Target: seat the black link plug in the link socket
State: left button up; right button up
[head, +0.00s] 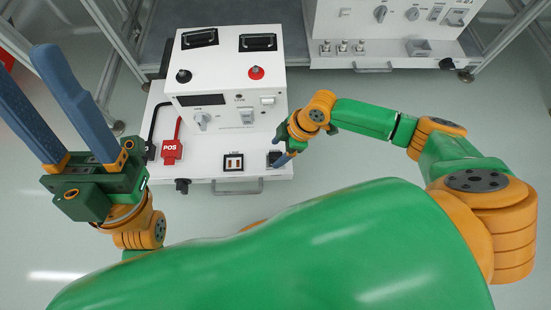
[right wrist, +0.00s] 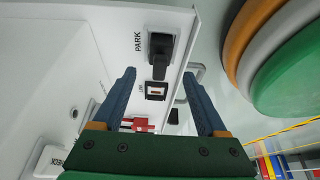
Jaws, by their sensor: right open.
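The black link plug (right wrist: 160,52) sits in the holder marked PARK in the right wrist view. In the head view the plug (head: 273,157) is at the right end of the white base ledge, partly hidden by my right gripper. The link socket (head: 233,161) is a small dark-framed panel to its left; it also shows in the right wrist view (right wrist: 156,91), empty. My right gripper (head: 283,159) is open, its blue fingers spread either side of the plug's line of sight with nothing held. My left gripper (head: 24,62) is open and empty, left of the bench unit.
A red POS plug (head: 171,151) and a black lead (head: 151,130) lie left of the socket. The white control box (head: 225,90) with knobs and switches rises behind the ledge. A handle (head: 237,188) sticks out at the front. A second panel (head: 390,30) stands behind.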

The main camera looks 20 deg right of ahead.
aim_at(277, 154)
jog(key=x, duration=0.2)
jog(key=b+x, duration=0.1)
jog(key=shift+d+f, duration=0.2)
jog(key=shift+f, duration=0.15)
jog(key=shift+r, duration=0.1)
jog(key=shift+c, duration=0.2)
grip_shut()
